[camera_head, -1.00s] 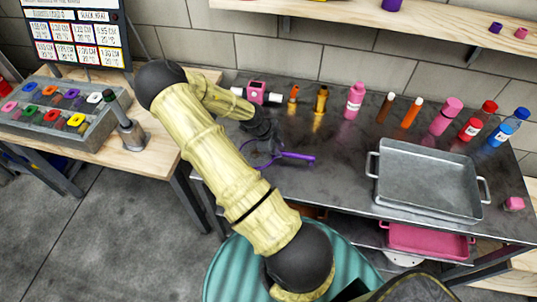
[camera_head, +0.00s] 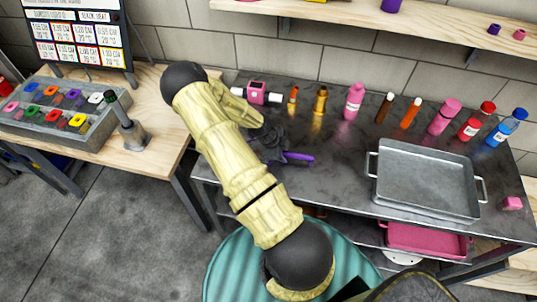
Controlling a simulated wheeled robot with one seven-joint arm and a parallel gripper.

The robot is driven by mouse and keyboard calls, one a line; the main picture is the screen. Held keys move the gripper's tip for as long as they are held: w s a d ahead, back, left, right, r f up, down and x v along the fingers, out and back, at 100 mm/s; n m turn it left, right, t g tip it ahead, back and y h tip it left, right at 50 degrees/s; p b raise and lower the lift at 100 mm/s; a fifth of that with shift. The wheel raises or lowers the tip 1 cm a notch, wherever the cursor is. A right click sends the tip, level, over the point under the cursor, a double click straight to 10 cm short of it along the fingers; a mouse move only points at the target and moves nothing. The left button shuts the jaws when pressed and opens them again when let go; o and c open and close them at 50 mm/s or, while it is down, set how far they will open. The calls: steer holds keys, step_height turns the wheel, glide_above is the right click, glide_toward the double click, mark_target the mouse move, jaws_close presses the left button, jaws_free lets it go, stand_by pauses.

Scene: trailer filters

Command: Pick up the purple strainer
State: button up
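The purple strainer lies on the dark metal table (camera_head: 335,185), left of the grey tray. Its purple handle (camera_head: 299,157) points right, and its round head is mostly hidden by my gripper and arm. My gripper (camera_head: 274,150) is dark and small in the picture. It is down at the left end of the handle, over or against the strainer. I cannot tell whether its fingers are open or shut, or whether they touch the handle.
A grey metal tray (camera_head: 378,195) stands right of the strainer. Several bottles, including a pink one (camera_head: 354,101), line the table's back. A pink device (camera_head: 256,93) stands behind my gripper. A wooden table (camera_head: 152,150) with a colour rack is at left.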

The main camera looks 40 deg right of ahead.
jaws_close()
step_height(320, 180, up, 10)
steer(key=shift+r+b, duration=0.1)
steer(key=shift+b, duration=0.4)
stand_by(0.6)
